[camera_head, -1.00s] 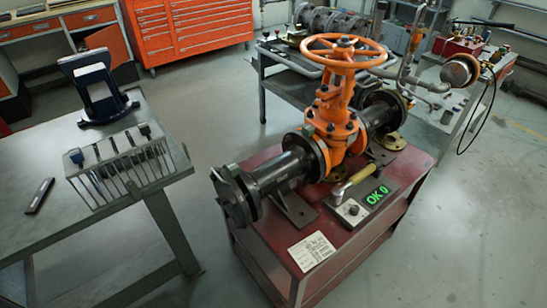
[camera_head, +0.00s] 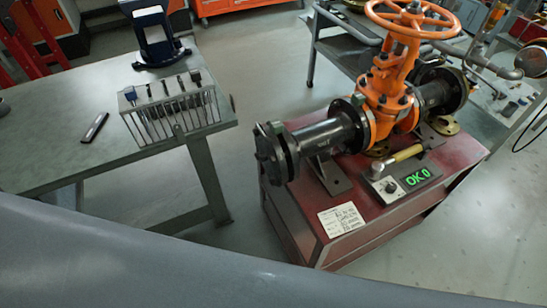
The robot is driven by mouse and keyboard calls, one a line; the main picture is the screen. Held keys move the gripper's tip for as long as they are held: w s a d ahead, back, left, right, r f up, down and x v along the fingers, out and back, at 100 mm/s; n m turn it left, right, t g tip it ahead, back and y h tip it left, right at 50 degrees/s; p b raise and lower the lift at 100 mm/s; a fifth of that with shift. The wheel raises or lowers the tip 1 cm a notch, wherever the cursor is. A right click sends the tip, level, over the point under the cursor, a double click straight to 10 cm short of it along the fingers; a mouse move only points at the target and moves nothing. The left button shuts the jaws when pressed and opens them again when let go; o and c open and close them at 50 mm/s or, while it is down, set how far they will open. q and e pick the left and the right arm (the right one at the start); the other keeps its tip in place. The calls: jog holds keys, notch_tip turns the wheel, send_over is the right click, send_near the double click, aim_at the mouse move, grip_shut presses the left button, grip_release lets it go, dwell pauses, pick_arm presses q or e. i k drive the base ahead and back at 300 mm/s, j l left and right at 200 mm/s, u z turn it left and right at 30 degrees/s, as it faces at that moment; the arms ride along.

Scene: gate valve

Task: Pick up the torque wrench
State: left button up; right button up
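I cannot single out the torque wrench for certain. A rack (camera_head: 187,129) on the left table holds several slim upright tools, too small to tell apart. A yellow-handled tool (camera_head: 407,153) lies on the red cart beside a box with a green "OK 0" display (camera_head: 417,178); I cannot tell what kind it is. A large grey surface, likely my own arm, crosses the bottom of the view from the left. Neither gripper shows.
The orange gate valve (camera_head: 389,85) with its handwheel and black flanged pipe stands on the red cart (camera_head: 310,223). A paper note lies at the cart's front. The grey table (camera_head: 60,152) bears a dark slim object (camera_head: 95,127) and a blue-black stand (camera_head: 158,38). Floor between is clear.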

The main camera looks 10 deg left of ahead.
aim_at(377, 168)
jog(key=i+l+u, duration=0.2)
jog(key=l, duration=0.7)
jog(key=i+l+u, duration=0.2)
jog(key=l, duration=0.75)
jog(key=l+u, duration=0.2)
jog(key=l, duration=0.75)
